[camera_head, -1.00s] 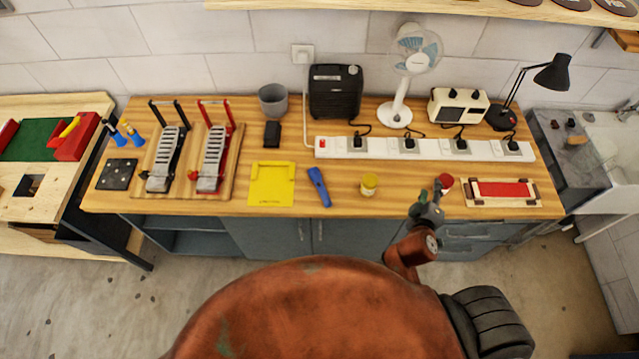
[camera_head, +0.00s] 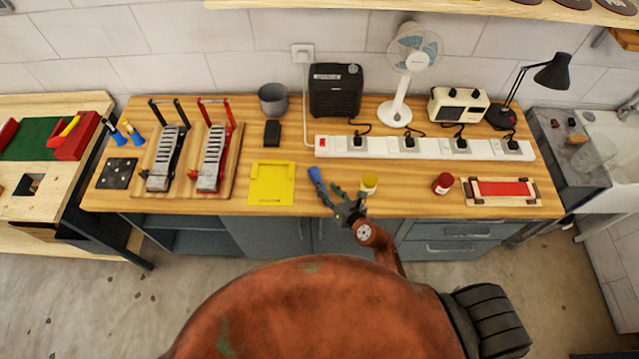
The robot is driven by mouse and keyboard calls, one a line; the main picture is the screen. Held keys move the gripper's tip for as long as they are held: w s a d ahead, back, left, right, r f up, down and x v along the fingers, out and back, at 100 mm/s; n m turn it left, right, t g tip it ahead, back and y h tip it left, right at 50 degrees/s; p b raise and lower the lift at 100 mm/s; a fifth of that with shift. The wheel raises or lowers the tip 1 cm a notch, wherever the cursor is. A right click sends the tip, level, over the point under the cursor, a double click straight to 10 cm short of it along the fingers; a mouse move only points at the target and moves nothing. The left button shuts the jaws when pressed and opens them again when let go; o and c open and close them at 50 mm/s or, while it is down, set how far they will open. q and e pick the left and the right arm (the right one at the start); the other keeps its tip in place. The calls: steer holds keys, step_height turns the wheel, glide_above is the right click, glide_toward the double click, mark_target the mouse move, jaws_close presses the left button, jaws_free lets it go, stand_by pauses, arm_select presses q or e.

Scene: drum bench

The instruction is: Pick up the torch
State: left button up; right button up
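The torch (camera_head: 316,175) is blue and lies on the wooden bench top, right of the yellow tray. Its wide head points to the back; its lower part is partly hidden by my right gripper. My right gripper (camera_head: 332,195) is at the torch's right side, near the bench's front edge, with its fingers spread apart. One finger lies close to the torch's body; I cannot tell whether it touches. My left gripper is not in view.
A yellow tray (camera_head: 271,186) lies left of the torch.

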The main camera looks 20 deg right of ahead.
mark_target(320, 179)
steer(key=x, duration=0.7)
steer(key=shift+w+r, duration=0.15)
steer(key=shift+w, duration=0.1)
steer(key=shift+s+r, duration=0.1)
steer(key=shift+d, duration=0.1)
jaws_close()
